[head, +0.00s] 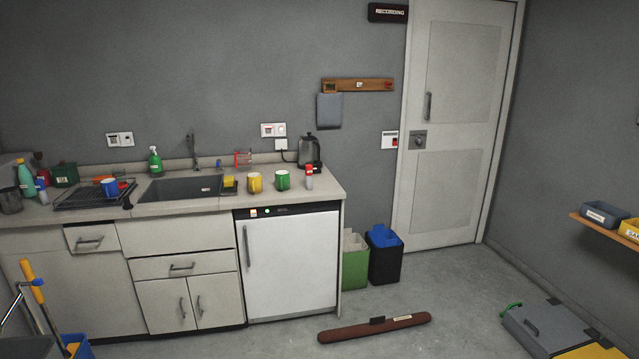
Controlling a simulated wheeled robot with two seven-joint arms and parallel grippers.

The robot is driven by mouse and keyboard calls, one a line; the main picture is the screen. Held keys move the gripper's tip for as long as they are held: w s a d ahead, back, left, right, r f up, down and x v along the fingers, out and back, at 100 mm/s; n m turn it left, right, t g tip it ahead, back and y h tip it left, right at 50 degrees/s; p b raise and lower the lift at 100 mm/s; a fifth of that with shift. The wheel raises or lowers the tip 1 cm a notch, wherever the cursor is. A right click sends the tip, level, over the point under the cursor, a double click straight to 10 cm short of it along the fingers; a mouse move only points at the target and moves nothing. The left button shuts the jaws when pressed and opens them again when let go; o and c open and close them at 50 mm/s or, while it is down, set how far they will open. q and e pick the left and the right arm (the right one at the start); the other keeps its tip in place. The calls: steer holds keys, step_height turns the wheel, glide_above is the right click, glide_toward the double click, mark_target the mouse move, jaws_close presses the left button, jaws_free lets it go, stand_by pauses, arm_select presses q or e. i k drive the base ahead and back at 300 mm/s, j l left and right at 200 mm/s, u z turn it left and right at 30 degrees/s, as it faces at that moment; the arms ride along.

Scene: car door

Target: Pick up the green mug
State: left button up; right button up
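The green mug (283,180) stands upright on the counter (325,186) near its right end, above the white fridge (292,262). A yellow mug (254,183) stands just to its left. A small red-capped container (309,178) stands just to its right. Neither of my grippers shows in the head view.
A kettle (310,152) stands behind the mug, to the right. The sink (180,189) and a dish rack (94,196) are to the left. A brown draught stopper (375,328) lies on the floor. Bins (385,262) stand right of the fridge. Floor around the stopper is mostly clear.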

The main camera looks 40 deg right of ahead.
mark_target(282, 177)
steer(key=z, duration=1.1)
